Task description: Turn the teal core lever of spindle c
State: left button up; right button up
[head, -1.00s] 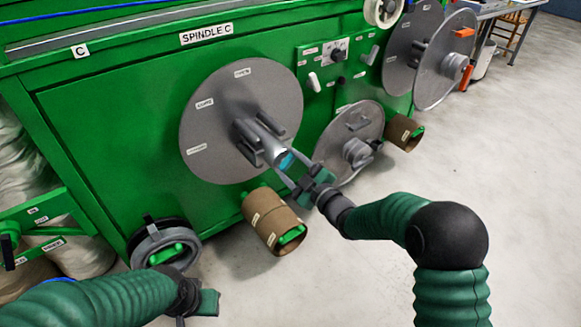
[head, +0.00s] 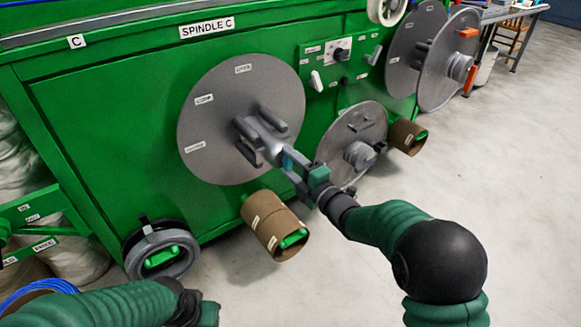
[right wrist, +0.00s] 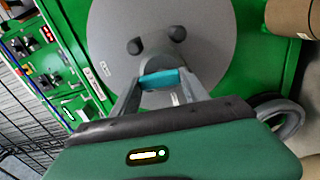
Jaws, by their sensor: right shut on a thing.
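Spindle C's grey disc (head: 215,130) stands upright on the green machine, with grey prongs around a core at its centre. The teal core lever (head: 289,160) sits at the outer end of the core; it also shows in the right wrist view (right wrist: 162,79) as a teal bar. My right gripper (head: 291,171) is shut on the lever, with one finger on each side of it. In the right wrist view the fingers (right wrist: 160,92) meet the lever's two ends. My left arm is at the lower left, and its gripper (head: 205,314) is cut off by the bottom edge.
A brown cardboard tube (head: 270,225) sticks out below the disc. A second, smaller reel (head: 365,125) is right of my right gripper. A grey ring (head: 160,255) is at the lower left. The floor (head: 520,180) at right is clear.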

jog(key=shift+s+a+f+n, duration=0.15)
jog(key=shift+f+n, duration=0.25)
jog(key=o, duration=1.3)
jog(key=shift+o, duration=0.4)
jog(key=shift+r, duration=0.15)
jog(key=shift+r, duration=0.1)
jog(key=shift+s+d+r, duration=0.1)
jog(key=shift+s+d, duration=0.15)
jog(key=shift+d, duration=0.1)
jog(key=p+v, duration=0.6)
jog(key=v, duration=1)
